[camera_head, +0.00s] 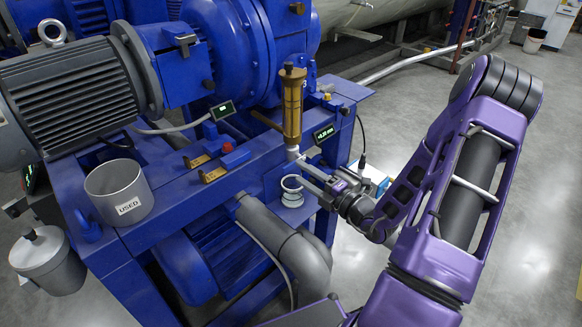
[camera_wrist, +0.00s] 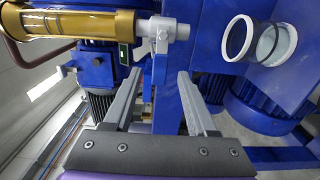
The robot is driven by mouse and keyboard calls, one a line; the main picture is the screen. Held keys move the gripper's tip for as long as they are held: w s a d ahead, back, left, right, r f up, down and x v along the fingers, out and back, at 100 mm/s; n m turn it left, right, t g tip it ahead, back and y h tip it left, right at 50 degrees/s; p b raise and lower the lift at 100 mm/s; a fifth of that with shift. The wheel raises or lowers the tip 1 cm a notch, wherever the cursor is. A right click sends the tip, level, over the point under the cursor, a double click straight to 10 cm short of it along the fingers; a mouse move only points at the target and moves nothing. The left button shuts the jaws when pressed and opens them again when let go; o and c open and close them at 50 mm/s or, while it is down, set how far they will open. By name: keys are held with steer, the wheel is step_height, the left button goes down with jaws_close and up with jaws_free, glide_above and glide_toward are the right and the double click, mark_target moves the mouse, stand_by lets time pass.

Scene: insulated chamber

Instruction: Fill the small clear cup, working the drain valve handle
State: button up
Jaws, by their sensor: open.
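A brass cylinder (camera_head: 292,105) stands upright on the blue machine, with a pale grey drain valve (camera_head: 293,153) at its lower end. In the wrist view the valve (camera_wrist: 178,31) has a short handle (camera_wrist: 161,42) pointing toward my gripper. The small clear cup (camera_head: 292,190) stands below the valve; it also shows in the wrist view (camera_wrist: 238,38) at upper right. I cannot tell whether it holds liquid. My gripper (camera_head: 306,174) is open beside the valve. In the wrist view its fingertips (camera_wrist: 160,73) are apart, with the handle just ahead of the gap; contact is not visible.
A grey container marked USED (camera_head: 120,205) stands on the blue frame at left. A small display (camera_head: 324,133) sits right of the brass cylinder. A thick grey pipe (camera_head: 285,240) runs below the cup. Open floor (camera_head: 520,200) lies at right.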

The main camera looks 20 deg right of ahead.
mark_target(292, 167)
steer(key=x, duration=0.5)
steer(key=shift+w, duration=0.1)
jaws_close()
stand_by(1.3)
